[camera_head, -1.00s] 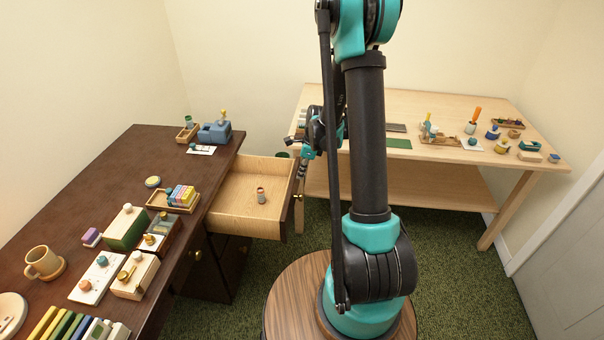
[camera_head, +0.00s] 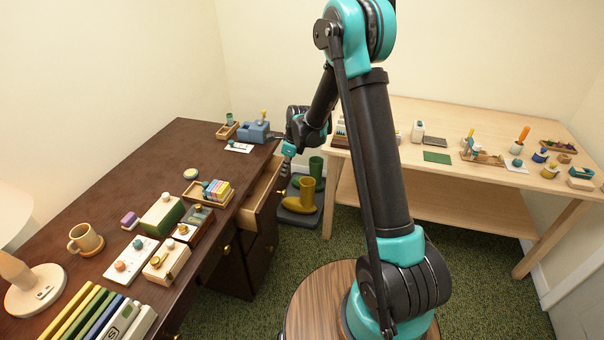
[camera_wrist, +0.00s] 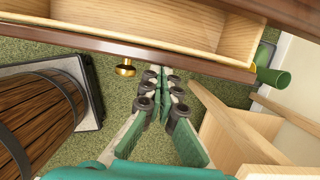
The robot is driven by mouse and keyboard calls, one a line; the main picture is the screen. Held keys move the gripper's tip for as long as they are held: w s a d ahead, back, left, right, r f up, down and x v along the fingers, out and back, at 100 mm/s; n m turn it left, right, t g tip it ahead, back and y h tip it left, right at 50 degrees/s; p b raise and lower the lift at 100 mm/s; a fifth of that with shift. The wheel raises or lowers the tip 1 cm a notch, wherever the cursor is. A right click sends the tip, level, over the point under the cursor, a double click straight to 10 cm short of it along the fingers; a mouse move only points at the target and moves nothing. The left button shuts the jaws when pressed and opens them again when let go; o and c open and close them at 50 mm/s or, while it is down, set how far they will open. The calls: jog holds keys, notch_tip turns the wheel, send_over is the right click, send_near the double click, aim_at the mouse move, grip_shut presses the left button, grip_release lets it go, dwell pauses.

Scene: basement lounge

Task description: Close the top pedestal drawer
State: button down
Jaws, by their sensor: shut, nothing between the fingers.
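The top pedestal drawer (camera_head: 262,190) of the dark brown desk stands partly open, its pale wooden inside showing as a narrow strip. In the wrist view its dark front panel (camera_wrist: 190,65) crosses the upper part, with a brass knob (camera_wrist: 125,68) on it. My gripper (camera_head: 288,150) is at the drawer's front, near its far end. In the wrist view my gripper (camera_wrist: 164,72) is shut and empty, its fingertips at the panel's lower edge beside the knob. I cannot tell for certain whether they touch. The rest of the drawer's inside is hidden under the desktop.
The desk (camera_head: 130,170) holds a mug, boxes, a lamp and several small things. Boots (camera_head: 301,196) stand on a grey tray beyond the drawer. A light wooden table (camera_head: 450,115) is at the right. A wooden barrel (camera_wrist: 40,110) shows in the wrist view. Green carpet lies between.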

jog(key=shift+w+a, duration=0.25)
jog(key=shift+a, duration=0.45)
jog(key=shift+w+a, duration=0.2)
jog(key=shift+a, duration=0.5)
jog(key=shift+w+a, duration=0.25)
jog(key=shift+a, duration=0.45)
jog(key=shift+d, duration=0.1)
notch_tip(320, 180, up, 9)
jog(key=y, duration=0.2)
send_over(266, 191)
jog(key=s+d, duration=0.2)
jog(key=d, duration=0.5)
jog(key=shift+t, duration=0.3)
jog(key=x, duration=1)
jog(key=shift+w+d+f, duration=0.25)
jog(key=shift+d, duration=0.05)
jog(key=a, duration=0.1)
jog(key=w+a, duration=0.1)
jog(key=a, duration=0.1)
jog(key=shift+w+a, duration=0.1)
jog(key=shift+a, duration=0.3)
